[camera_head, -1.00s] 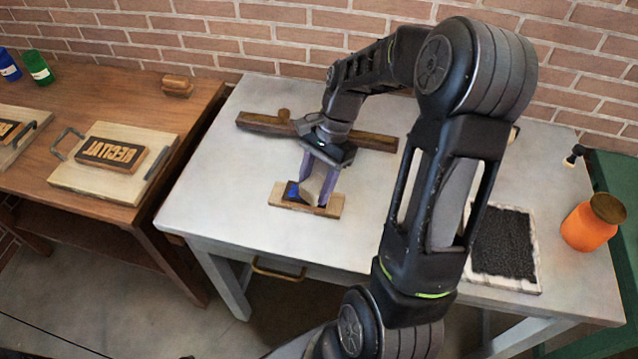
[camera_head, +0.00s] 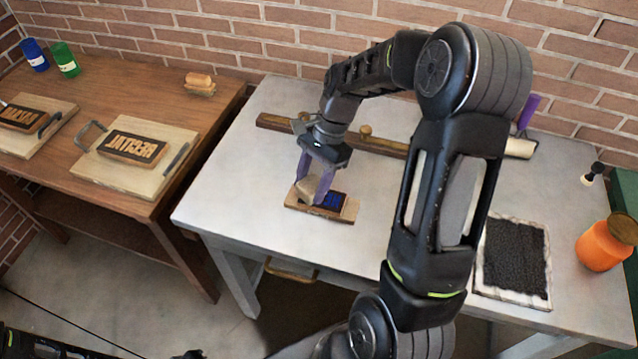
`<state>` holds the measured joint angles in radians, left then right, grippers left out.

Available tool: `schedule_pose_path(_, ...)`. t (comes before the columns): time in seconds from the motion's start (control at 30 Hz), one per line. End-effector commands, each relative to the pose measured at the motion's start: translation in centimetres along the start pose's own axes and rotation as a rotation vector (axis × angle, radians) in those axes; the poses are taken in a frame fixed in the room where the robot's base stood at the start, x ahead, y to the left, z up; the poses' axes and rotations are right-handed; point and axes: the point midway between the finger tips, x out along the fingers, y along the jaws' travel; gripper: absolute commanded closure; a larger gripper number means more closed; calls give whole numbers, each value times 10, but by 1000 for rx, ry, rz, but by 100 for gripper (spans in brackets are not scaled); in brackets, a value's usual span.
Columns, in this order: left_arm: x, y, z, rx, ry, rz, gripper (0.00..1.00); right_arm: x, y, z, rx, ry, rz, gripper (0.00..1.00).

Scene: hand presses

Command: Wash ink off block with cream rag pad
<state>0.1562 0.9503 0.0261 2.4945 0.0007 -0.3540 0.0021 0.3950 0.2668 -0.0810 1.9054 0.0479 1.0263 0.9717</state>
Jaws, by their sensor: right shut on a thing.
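My right gripper (camera_head: 313,183) is shut on the cream rag pad (camera_head: 309,191). It holds the pad low over the left part of the block (camera_head: 333,201). Whether the pad touches the block's face I cannot tell exactly. The block's dark face shows blue ink on its right part; the left part is hidden by the pad and fingers. The block lies on a small light wooden base (camera_head: 350,210) on the grey table. My left gripper is not in view.
A wooden bar (camera_head: 385,146) lies behind the block. A black ink slab (camera_head: 515,258) and an orange jar (camera_head: 603,243) stand at the right. On the left brown table are lettered blocks on boards (camera_head: 134,148), a wooden-handled pad (camera_head: 200,82) and blue and green bottles (camera_head: 66,60).

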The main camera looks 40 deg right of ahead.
Motion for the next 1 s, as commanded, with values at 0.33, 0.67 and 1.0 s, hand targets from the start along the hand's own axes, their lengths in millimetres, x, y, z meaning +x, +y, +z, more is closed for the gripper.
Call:
schedule_pose_path(0.33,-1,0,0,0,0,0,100,2,-4,2,1,0,1,86)
schedule_pose_path(0.67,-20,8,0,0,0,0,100,-19,-4,11,0,0,0,86)
schedule_pose_path(1.0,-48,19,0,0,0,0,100,-52,-4,24,0,0,0,86)
